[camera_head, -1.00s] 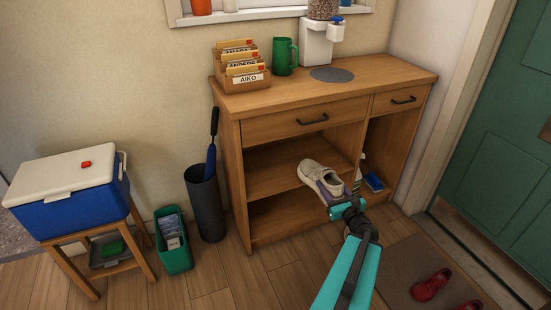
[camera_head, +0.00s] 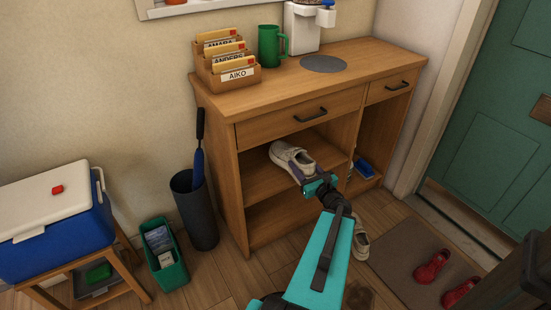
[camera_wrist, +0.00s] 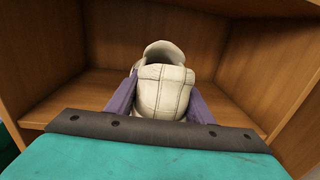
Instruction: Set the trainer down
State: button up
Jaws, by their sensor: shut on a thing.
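A white trainer (camera_head: 288,155) is in the opening of the wooden cabinet (camera_head: 228,185), over its middle shelf (camera_head: 262,184). My gripper (camera_head: 303,173) is shut on the heel end of it. In the wrist view the trainer (camera_wrist: 163,88) sits between the two purple fingers of my gripper (camera_wrist: 160,105), with the shelf and the back panel behind it. I cannot tell whether its sole touches the shelf. A second white shoe (camera_head: 361,246) is on the floor, partly hidden by my arm.
Drawers (camera_head: 302,116) overhang the shelf, and a divider stands to its right. A dark bin (camera_head: 195,212), a green bin (camera_head: 163,257) and a blue cooler (camera_head: 58,236) are to the left. Red shoes (camera_head: 432,267) lie on the doormat (camera_head: 398,262). The shelf left of the trainer looks clear.

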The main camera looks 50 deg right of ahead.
jog(key=shift+w+a, duration=0.15)
jog(key=shift+w, duration=0.1)
jog(key=shift+b, duration=0.35)
jog(key=shift+w+d+f+b, duration=0.25)
jog(key=shift+d+b, duration=0.2)
jog(key=shift+b, duration=0.2)
jog(key=d+b, duration=0.1)
jog(key=b, duration=0.1)
jog(key=shift+w+d+b, duration=0.25)
jog(key=shift+d+b, duration=0.05)
jog(key=shift+d, duration=0.1)
jog(key=w+d, duration=0.1)
jog(key=d, duration=0.3)
jog(key=w+d+b, duration=0.1)
jog(key=w+d, duration=0.1)
jog(key=d, duration=0.2)
jog(key=w+d+f+b, duration=0.1)
jog(key=d, duration=0.3)
jog(key=shift+w+d, duration=0.15)
jog(key=shift+w, duration=0.1)
jog(key=shift+f+b, duration=0.9)
jog(key=shift+f, duration=0.85)
